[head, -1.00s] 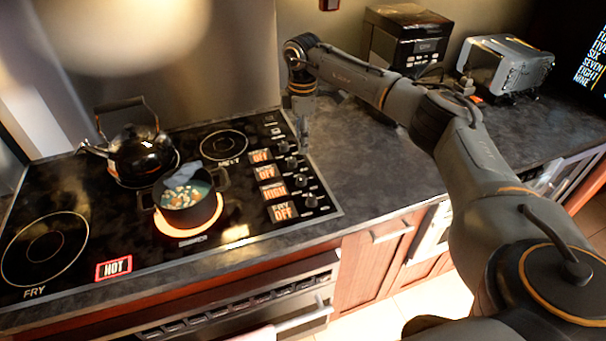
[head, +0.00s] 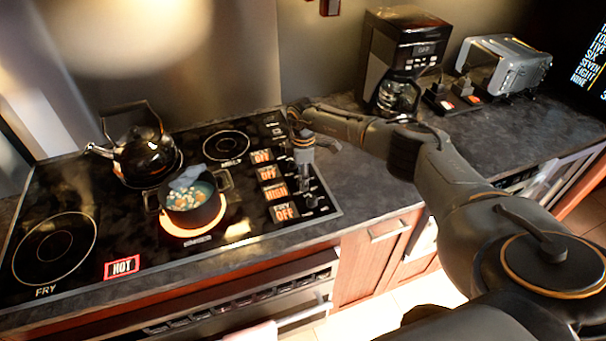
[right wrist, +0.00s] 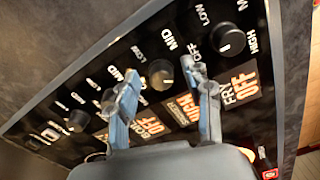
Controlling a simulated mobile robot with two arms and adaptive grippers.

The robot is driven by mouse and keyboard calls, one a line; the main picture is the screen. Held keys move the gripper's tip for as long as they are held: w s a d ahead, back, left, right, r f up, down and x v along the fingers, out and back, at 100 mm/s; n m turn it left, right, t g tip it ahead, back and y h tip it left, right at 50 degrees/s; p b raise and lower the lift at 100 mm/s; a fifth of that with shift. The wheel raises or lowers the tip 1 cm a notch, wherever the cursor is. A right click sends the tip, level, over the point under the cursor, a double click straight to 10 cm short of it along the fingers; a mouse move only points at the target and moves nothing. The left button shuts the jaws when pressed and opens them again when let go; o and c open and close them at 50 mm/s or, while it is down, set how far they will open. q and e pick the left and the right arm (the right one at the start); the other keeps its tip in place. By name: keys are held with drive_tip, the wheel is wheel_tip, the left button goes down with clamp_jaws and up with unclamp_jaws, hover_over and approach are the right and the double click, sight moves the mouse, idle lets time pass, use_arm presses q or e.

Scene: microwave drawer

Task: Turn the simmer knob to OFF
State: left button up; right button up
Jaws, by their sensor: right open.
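The simmer knob (right wrist: 160,74) is a dark round knob, seen in the right wrist view between my right gripper's fingertips (right wrist: 164,78). Its orange display (right wrist: 187,110) reads HIGH; the same display (head: 276,192) shows in the head view. My right gripper (head: 304,176) points down over the knob column at the cooktop's right side. Its two blue-grey fingers are apart, one on each side of the knob. I cannot tell whether they touch it. In the head view the gripper partly hides the knobs. My left gripper is not in view.
The fry knob (right wrist: 228,40) is close beside the right finger, with its display (right wrist: 240,86) reading OFF. A pot of food (head: 192,203) sits on a glowing burner, with a kettle (head: 138,155) behind it. A coffee maker (head: 403,60) and toaster (head: 506,64) stand at the back right.

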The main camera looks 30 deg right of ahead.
clamp_jaws()
